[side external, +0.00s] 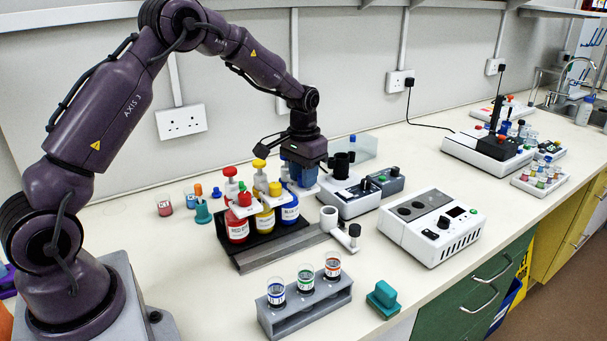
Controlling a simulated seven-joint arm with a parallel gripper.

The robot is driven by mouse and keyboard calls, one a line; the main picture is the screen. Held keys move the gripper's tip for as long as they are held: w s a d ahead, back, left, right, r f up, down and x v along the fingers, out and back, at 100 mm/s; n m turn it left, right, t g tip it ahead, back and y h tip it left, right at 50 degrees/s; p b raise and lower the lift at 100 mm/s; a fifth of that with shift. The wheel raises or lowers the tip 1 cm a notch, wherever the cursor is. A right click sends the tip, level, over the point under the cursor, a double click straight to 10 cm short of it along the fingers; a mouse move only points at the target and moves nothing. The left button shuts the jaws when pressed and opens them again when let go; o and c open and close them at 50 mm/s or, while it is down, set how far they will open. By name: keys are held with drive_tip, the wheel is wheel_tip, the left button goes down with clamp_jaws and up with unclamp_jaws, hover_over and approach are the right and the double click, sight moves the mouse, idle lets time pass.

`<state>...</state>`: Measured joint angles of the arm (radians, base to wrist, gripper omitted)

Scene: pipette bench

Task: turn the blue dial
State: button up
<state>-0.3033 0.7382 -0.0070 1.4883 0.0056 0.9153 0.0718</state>
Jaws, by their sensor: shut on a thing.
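Three labelled bottles stand in a row in a black rack: a red bottle (237,228), a yellow bottle (265,220) and a blue bottle (290,209). Each has a pump-like top. My gripper (302,176) points down over the top of the blue bottle and is shut on the blue dial there. The gripper covers most of that dial and the bottle's top, so the dial's angle cannot be told. The red dial (245,199) and the yellow bottle's dial (275,189) show to the left.
A grey rack (318,309) with several glass vials stands in front. A white device (431,240) is to the right, and another white device with a black holder (350,197) is close beside my gripper. A teal block (383,299) lies near the front edge.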

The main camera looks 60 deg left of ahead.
drive_tip(key=shift+r+m, duration=0.1)
drive_tip(key=shift+m, duration=1)
drive_tip(key=o, duration=0.9)
wheel_tip(320, 180, up, 13)
drive_tip(key=shift+f, duration=0.1)
drive_tip(key=shift+w, duration=0.1)
